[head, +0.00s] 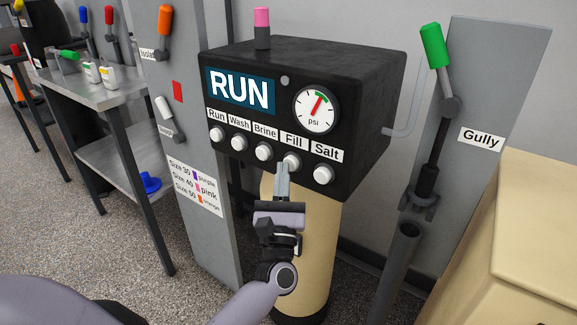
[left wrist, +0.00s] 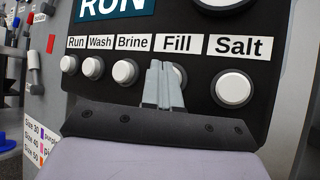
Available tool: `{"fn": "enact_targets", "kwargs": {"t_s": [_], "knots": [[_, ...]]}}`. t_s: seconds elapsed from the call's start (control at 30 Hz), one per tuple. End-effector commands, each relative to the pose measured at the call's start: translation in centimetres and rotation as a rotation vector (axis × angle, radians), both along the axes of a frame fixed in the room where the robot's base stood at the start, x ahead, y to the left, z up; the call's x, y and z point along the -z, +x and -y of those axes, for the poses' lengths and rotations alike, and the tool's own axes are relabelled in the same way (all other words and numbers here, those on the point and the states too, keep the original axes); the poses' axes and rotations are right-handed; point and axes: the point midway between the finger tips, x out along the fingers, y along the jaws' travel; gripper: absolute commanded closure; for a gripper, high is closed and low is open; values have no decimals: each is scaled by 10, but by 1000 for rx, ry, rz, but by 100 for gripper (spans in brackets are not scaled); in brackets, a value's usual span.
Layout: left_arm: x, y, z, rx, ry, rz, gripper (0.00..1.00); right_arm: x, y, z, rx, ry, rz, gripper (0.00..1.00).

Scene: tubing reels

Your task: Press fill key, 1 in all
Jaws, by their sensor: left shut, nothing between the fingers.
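The black control box (head: 370,95) has a row of white round keys labelled Run, Wash, Brine, Fill and Salt. The fill key (head: 292,161) sits under the "Fill" label, fourth from the left. My left gripper (head: 283,168) is shut and empty, its fingertips at the lower edge of the fill key. In the left wrist view the closed fingers (left wrist: 162,84) cover much of the fill key (left wrist: 180,75); whether they touch it I cannot tell. The display (head: 240,90) reads RUN. My right gripper is not in view.
The salt key (head: 323,174) and brine key (head: 264,152) flank the fill key closely. A psi gauge (head: 316,109) is above. A tan cylinder (head: 315,240) stands below the box. A green-handled lever (head: 433,45) is at right, a metal table (head: 100,95) at left.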

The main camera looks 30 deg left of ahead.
Motion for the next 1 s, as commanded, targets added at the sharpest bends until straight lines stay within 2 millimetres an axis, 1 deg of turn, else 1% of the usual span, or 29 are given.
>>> {"fn": "enact_targets", "kwargs": {"t_s": [0.67, 1.0], "knots": [[0, 9, 0, 2, -1, 0, 100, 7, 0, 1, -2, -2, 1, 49], [-1, 11, 1, 4, 0, -1, 100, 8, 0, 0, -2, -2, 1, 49]]}}
